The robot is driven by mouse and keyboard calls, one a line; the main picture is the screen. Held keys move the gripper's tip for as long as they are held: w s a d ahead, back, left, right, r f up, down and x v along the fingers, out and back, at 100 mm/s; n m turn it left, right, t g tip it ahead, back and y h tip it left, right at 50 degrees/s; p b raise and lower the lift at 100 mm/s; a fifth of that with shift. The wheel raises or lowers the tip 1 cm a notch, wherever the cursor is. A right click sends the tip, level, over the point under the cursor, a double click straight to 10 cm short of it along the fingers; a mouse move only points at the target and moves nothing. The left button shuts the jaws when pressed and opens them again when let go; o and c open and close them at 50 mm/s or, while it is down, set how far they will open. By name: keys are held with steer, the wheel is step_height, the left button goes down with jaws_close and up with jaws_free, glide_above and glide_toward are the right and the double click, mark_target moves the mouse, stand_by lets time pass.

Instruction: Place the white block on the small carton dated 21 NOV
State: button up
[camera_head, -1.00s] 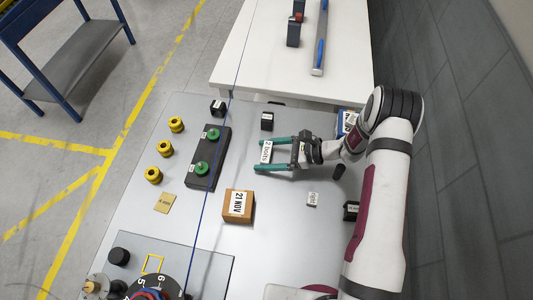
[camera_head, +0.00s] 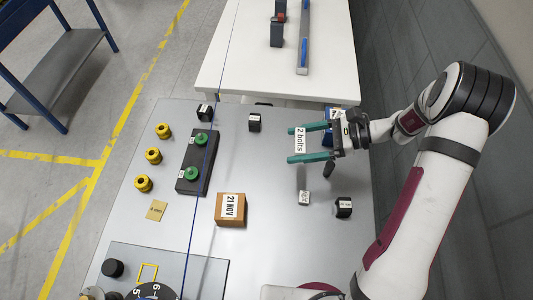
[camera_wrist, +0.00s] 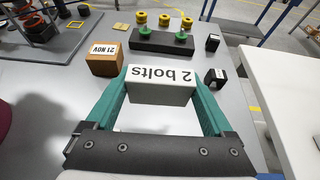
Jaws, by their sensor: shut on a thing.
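The white block (camera_wrist: 160,85), labelled "2 bolts", is clamped between the green fingers of my gripper (camera_wrist: 160,100). In the head view the block (camera_head: 299,140) hangs at the fingertips of my gripper (camera_head: 300,144), apparently above the grey table. The small brown carton (camera_head: 230,210) has a white label reading "21 NOV". It stands on the table, in front of and to the left of my gripper in the head view. In the wrist view the carton (camera_wrist: 104,60) is ahead and left of the block, apart from it. The top of the carton is bare.
A black holder (camera_head: 195,160) with two green knobs stands left of the gripper, with yellow knobs (camera_head: 153,156) beyond it. Small black blocks (camera_head: 254,123) stand near the back edge. A small labelled piece (camera_head: 304,198) lies right of the carton.

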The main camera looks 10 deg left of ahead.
steer(key=s+a+r+n+g+h, duration=0.1)
steer(key=s+a+r+n+g, duration=0.15)
steer(key=s, duration=0.35)
steer(key=s+a+r+n+g, duration=0.1)
steer(key=s+a+r+g, duration=0.15)
steer(key=s, duration=0.25)
glide_above(230, 206)
steer(key=shift+n+t, duration=0.25)
steer(key=shift+t, duration=0.05)
step_height(230, 206, down, 6)
steer(key=shift+d+f, duration=0.15)
steer(key=f, duration=0.4)
steer(key=shift+a, duration=0.2)
steer(key=shift+f, duration=0.2)
steer(key=shift+f, duration=0.1)
steer(key=o, duration=1.1)
steer(key=shift+c, duration=0.2)
